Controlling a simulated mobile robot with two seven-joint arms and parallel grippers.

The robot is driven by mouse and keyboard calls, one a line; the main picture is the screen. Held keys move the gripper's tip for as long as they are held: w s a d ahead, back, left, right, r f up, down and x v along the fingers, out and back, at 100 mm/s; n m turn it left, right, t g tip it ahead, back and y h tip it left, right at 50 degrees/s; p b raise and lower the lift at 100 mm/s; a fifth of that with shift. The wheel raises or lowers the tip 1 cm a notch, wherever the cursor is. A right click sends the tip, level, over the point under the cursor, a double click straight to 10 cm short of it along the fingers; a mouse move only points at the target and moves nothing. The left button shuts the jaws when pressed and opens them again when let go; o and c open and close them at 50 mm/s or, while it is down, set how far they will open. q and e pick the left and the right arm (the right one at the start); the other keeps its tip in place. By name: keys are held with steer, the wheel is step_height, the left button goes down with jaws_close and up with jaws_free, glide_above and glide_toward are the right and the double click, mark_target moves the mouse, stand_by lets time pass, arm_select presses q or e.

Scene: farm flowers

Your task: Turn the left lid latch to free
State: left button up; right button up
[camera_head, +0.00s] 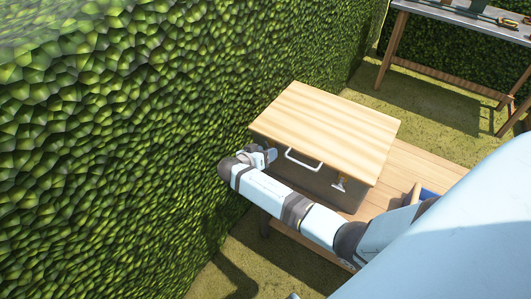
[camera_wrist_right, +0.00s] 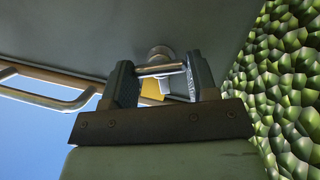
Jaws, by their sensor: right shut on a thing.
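A box with a wooden lid (camera_head: 330,125) and a dark front wall (camera_wrist_right: 90,25) stands by the hedge. My right gripper (camera_head: 265,157) is at the front left of the box. In the right wrist view its two fingers (camera_wrist_right: 162,82) are shut on the left lid latch (camera_wrist_right: 158,70), a metal bar on a round mount. In the head view the gripper hides this latch. The right lid latch (camera_head: 339,184) is on the same front, apart from my gripper. My left gripper is not in view.
A white lid handle (camera_head: 302,159) sticks out between the latches; it also shows in the right wrist view (camera_wrist_right: 45,100). The box stands on a wooden table (camera_head: 400,165). A green hedge (camera_head: 130,140) rises close on the left. A workbench with tools (camera_head: 465,15) is at the back right.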

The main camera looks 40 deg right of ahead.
steer(key=n+g+h, duration=0.1)
steer(key=n, duration=0.2)
steer(key=n+g+h, duration=0.1)
steer(key=n+h, duration=0.1)
steer(key=n, duration=0.1)
steer(key=n+g+h, duration=0.1)
steer(key=n, duration=0.3)
steer(key=shift+w+a+f, duration=0.1)
steer(key=shift+w+f, duration=0.15)
steer(key=shift+f, duration=0.05)
steer(key=shift+n+h, duration=0.3)
stand_by(0.4)
steer(key=o, duration=0.9)
